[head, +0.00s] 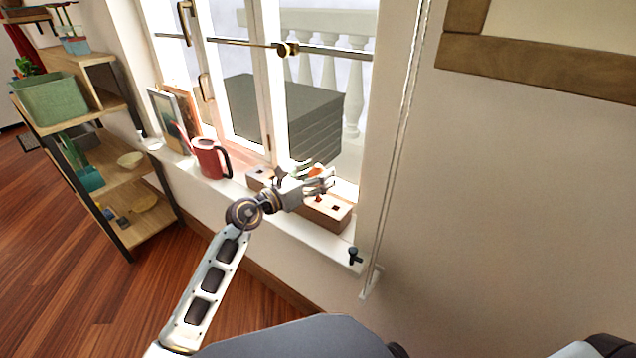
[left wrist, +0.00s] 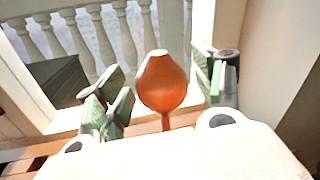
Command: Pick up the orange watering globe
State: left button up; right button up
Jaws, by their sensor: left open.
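The orange watering globe (left wrist: 162,82) stands stem down between the spread fingers of my left gripper (left wrist: 166,88) in the left wrist view. In the head view my left gripper (head: 306,183) is over the window sill and hides most of the globe, with only small orange bits showing. It is open and holds nothing. The foot of the globe's stem is hidden by the gripper body in the left wrist view. My right gripper is not in view.
A wooden planter box (head: 328,212) is on the sill (head: 232,188) below my left gripper. A red pitcher (head: 208,158) and leaning books (head: 170,118) stand left of it. A small dark object (head: 355,256) is at the sill's right end. Shelves (head: 130,185) stand at left.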

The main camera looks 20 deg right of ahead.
pick_arm(q)
jog(key=shift+d, duration=0.1)
dwell(0.4)
jog(key=c, duration=1.1)
jog(key=shift+r, duration=0.2)
jog(key=shift+r+p, duration=0.55)
jog(key=shift+r, duration=0.25)
notch_tip(320, 180, up, 6)
jog(key=p, duration=0.2)
jog(key=shift+f+p, duration=0.1)
jog(key=shift+p, duration=0.3)
jog(key=shift+r+p, duration=0.5)
jog(key=shift+r, duration=0.65)
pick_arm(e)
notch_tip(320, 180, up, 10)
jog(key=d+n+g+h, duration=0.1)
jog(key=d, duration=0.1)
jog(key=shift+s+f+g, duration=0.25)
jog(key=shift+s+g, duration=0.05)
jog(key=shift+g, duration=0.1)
